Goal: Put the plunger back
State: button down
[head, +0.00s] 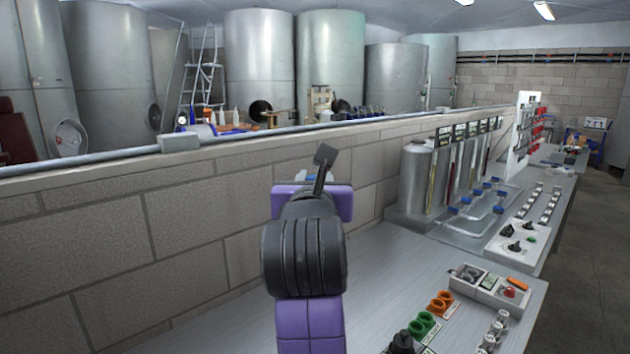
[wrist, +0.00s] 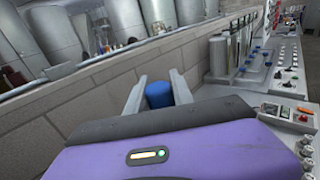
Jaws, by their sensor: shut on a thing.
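In the wrist view, a blue round piece (wrist: 159,94), which I take to be the plunger's top, sits between the two grey fingers of my gripper (wrist: 158,90). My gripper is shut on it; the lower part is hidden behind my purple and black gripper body. In the head view my gripper is mostly hidden behind my own arm, and only a little pale blue and grey shows beyond it. It is in front of the block wall, above the left part of the steel bench. I cannot tell where the plunger's place is.
A row of steel and clear columns (head: 417,180) stands on the bench (head: 372,283) to the right, with blue-capped fittings before it. Orange rings (head: 440,303), green rings (head: 424,326) and a small control box (head: 488,288) lie nearer. A block wall (head: 180,225) runs along the left.

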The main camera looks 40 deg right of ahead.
jog(key=shift+f, duration=0.1)
jog(key=c, duration=1.1)
grip_release()
jog(key=b+v, duration=0.1)
jog(key=v, duration=1.1)
